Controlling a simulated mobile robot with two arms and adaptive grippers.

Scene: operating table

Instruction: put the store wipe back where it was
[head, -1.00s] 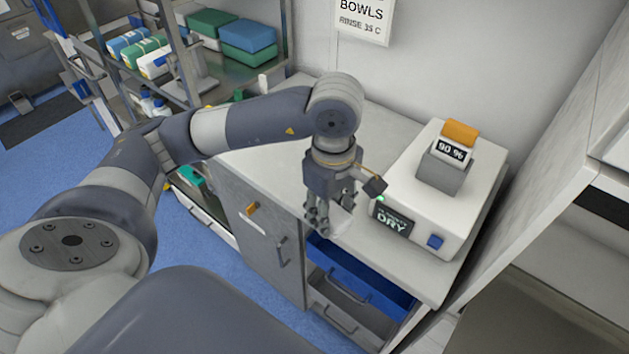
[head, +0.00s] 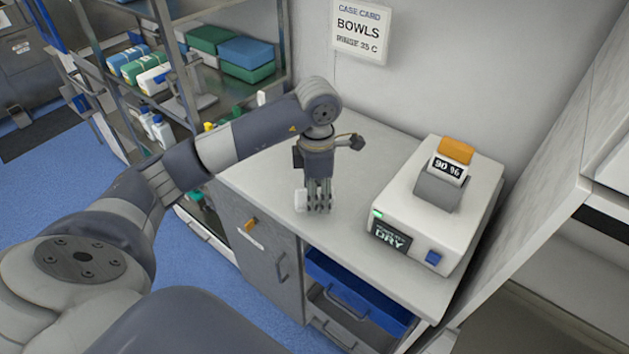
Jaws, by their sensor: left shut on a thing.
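My left gripper (head: 318,208) points down over the white counter (head: 262,180), left of the white device. It is shut on a small pale thing, probably the store wipe (head: 300,201), which shows beside and behind the fingers. The fingers hide much of it, and I cannot tell whether it touches the counter. My right gripper is not in view.
A white device (head: 402,207) reading DRY, with a 90 % block (head: 447,168) and an orange piece on top, stands on the counter. Below, a blue drawer (head: 350,290) is open. A cabinet door (head: 262,248) and a stocked shelf rack (head: 225,95) are to the left.

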